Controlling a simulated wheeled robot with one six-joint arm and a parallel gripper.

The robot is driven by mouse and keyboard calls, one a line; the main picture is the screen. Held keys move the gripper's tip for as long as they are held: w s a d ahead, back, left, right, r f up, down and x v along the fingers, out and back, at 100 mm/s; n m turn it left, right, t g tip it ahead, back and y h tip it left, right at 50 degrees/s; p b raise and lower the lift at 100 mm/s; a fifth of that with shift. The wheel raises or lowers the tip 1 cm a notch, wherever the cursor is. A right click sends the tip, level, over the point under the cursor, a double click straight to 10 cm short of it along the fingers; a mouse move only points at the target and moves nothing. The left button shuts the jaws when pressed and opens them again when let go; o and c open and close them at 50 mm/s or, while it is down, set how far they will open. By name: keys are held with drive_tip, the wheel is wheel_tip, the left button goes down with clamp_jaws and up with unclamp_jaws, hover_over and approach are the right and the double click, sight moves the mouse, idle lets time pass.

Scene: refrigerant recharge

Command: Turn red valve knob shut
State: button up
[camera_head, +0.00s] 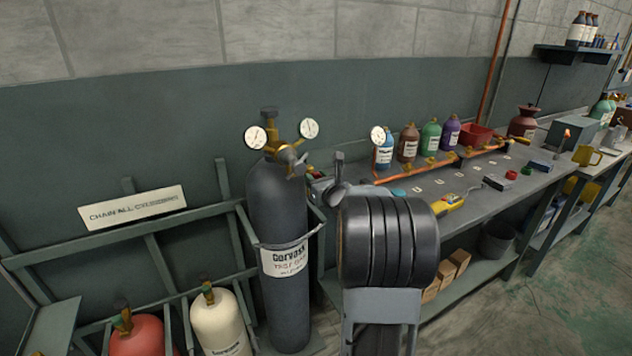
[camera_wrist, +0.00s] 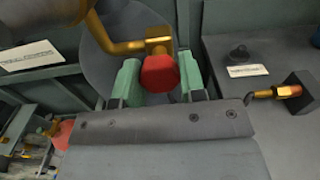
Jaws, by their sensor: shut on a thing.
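The red valve knob (camera_wrist: 160,74) sits at the end of a brass fitting (camera_wrist: 128,46) in the wrist view. My gripper (camera_wrist: 158,82) has one green finger pad on each side of the knob and is shut on it. In the head view my gripper (camera_head: 308,172) is beside the brass regulator (camera_head: 283,150) on top of the tall dark gas cylinder (camera_head: 278,215). My own arm covers part of the scene right of the cylinder, and I cannot clearly make out the knob there.
A cream cylinder (camera_head: 221,322) and a red cylinder (camera_head: 137,337) stand in the rack (camera_head: 150,242) at lower left. A workbench (camera_head: 535,182) with bottles, a copper pipe (camera_head: 440,163) and a yellow meter (camera_head: 449,203) runs to the right. Floor at far right is open.

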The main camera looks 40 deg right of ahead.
drive_tip(key=m+b, duration=0.2)
drive_tip(key=b, duration=0.1)
drive_tip(key=shift+f+m, duration=0.2)
drive_tip(key=shift+m, duration=0.2)
drive_tip(key=m+b, duration=0.1)
drive_tip(key=m, duration=0.2)
drive_tip(key=shift+r+m+b, duration=0.1)
drive_tip(key=shift+m+b, duration=0.2)
drive_tip(key=shift+b, duration=0.1)
drive_tip(key=m, duration=0.3)
drive_tip(key=shift+r+m+b, duration=0.1)
drive_tip(key=shift+m+b, duration=0.2)
drive_tip(key=shift+m, duration=0.1)
drive_tip(key=m, duration=0.4)
drive_tip(key=m+p, duration=0.1)
drive_tip(key=m, duration=0.3)
drive_tip(key=shift+r, duration=0.1)
drive_tip(key=m+p, duration=0.1)
drive_tip(key=m, duration=0.2)
drive_tip(key=shift+m+p, duration=0.35)
drive_tip(key=shift+m, duration=0.05)
drive_tip(key=m+p, duration=0.2)
drive_tip(key=m, duration=0.3)
drive_tip(key=shift+m+p, duration=0.65)
drive_tip(key=shift+m, duration=0.45)
